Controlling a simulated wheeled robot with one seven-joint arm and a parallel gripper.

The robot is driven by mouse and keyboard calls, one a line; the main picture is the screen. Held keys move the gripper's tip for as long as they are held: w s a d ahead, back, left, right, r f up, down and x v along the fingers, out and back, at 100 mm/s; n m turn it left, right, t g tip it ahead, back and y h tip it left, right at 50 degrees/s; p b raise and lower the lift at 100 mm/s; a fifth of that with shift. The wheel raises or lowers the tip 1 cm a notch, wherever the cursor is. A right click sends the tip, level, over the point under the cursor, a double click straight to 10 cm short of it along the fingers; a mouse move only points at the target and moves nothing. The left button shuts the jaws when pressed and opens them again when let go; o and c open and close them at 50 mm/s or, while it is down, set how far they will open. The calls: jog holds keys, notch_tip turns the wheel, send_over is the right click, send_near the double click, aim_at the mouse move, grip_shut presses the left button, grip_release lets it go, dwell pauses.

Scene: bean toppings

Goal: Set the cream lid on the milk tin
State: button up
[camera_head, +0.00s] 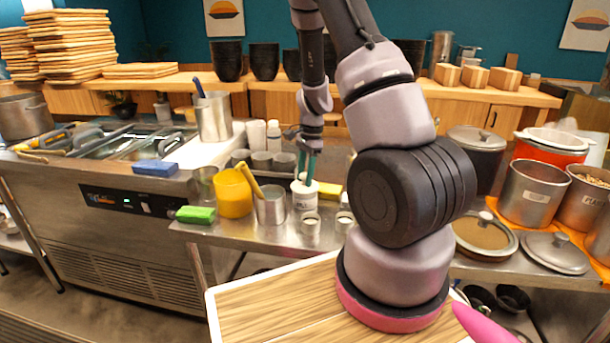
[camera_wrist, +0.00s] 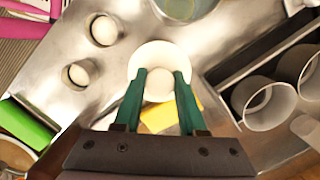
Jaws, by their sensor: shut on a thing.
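The milk tin (camera_head: 304,198) is a white, upright can with dark lettering on the steel counter. My gripper (camera_head: 305,178) points down over its top, with its green fingers close to the rim. In the wrist view my gripper (camera_wrist: 160,82) is shut on the knob of the round cream lid (camera_wrist: 145,58). The lid lies flat between and beyond the fingertips and covers most of the tin below it. In the head view the lid is at the tin's mouth; I cannot tell whether it rests on the rim or hangs just above.
A yellow sponge (camera_head: 329,191) is close beside the tin. A metal can (camera_head: 271,209), a yellow container (camera_head: 232,195) and small jars (camera_head: 310,226) stand around it. Grey cups (camera_head: 284,162) stand behind. A green sponge (camera_head: 195,215) lies at the left counter edge.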

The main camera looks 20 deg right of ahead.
jog(key=o, duration=1.5)
jog(key=shift+c, duration=0.2)
jog(key=shift+r, duration=3.05)
jog(key=s+a+r+n+t+y, duration=0.1)
jog(key=s+a+r+n+t, duration=0.15)
jog(key=r, duration=0.65)
jog(key=s+a+r+n+t, duration=0.1)
jog(key=s+a+r+n, duration=0.25)
jog(key=r, duration=0.65)
jog(key=s+a+r+n+t, duration=0.1)
jog(key=s+r+n+t, duration=0.1)
jog(key=s+r, duration=0.3)
jog(key=s+a+r+n+t, duration=0.1)
jog(key=s+r+n+t, duration=0.1)
jog(key=s+r, duration=0.3)
jog(key=s+n, duration=0.1)
jog(key=s, duration=0.3)
jog(key=shift+s+h, duration=0.35)
jog(key=shift+h, duration=0.05)
